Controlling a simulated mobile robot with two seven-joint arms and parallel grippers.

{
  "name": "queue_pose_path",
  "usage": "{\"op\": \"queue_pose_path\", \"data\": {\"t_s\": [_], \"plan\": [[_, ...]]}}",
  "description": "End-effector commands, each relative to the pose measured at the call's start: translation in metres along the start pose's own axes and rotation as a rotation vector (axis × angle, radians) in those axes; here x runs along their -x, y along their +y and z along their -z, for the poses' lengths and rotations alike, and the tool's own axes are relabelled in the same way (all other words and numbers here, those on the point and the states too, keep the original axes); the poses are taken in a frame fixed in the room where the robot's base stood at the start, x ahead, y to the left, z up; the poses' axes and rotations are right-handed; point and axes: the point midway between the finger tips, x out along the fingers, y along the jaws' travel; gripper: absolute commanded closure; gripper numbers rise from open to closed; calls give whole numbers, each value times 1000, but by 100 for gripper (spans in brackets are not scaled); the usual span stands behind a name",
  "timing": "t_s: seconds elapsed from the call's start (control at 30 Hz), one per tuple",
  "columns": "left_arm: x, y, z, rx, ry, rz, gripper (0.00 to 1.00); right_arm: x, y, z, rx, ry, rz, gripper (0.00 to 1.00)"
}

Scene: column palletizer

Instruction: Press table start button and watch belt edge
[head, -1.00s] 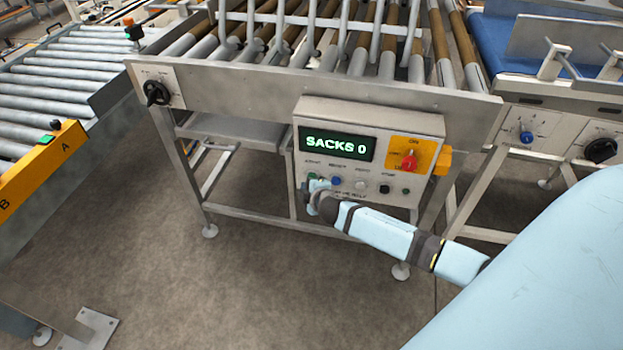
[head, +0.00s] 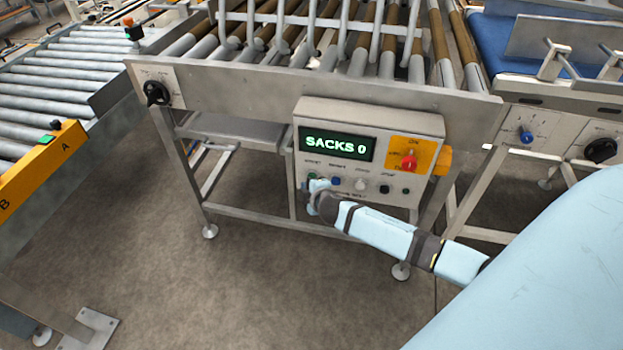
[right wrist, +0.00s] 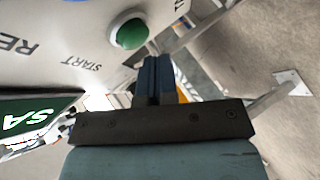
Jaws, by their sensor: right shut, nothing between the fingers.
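The control box (head: 368,118) hangs on the front of the roller table (head: 300,88). Its display (head: 338,144) reads SACKS 0. The green start button shows large in the right wrist view (right wrist: 130,32), beside the word START. My right gripper (head: 318,185) is shut and empty at the box's lower left, and it partly hides the button in the head view. In the right wrist view its fingertips (right wrist: 154,62) are right by the button's lower edge; I cannot tell whether they touch. The blue belt (head: 492,45) shows at the upper right. My left gripper is not in view.
A red knob (head: 409,162) on a yellow plate sits at the box's right. Blue (head: 336,181), white and black buttons lie right of my gripper. A roller conveyor (head: 60,88) with a yellow end panel (head: 42,165) stands at left. Floor in front is clear.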

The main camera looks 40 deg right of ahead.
Motion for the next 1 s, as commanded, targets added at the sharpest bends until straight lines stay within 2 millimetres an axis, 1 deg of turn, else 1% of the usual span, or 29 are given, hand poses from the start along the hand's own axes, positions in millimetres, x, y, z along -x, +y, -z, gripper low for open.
{"op": "queue_pose_path", "data": {"t_s": [0.23,1.0], "plan": [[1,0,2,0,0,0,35,-5,4,-4,1,0,0,100],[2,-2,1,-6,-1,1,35,-9,7,-6,0,-1,-1,100]]}}
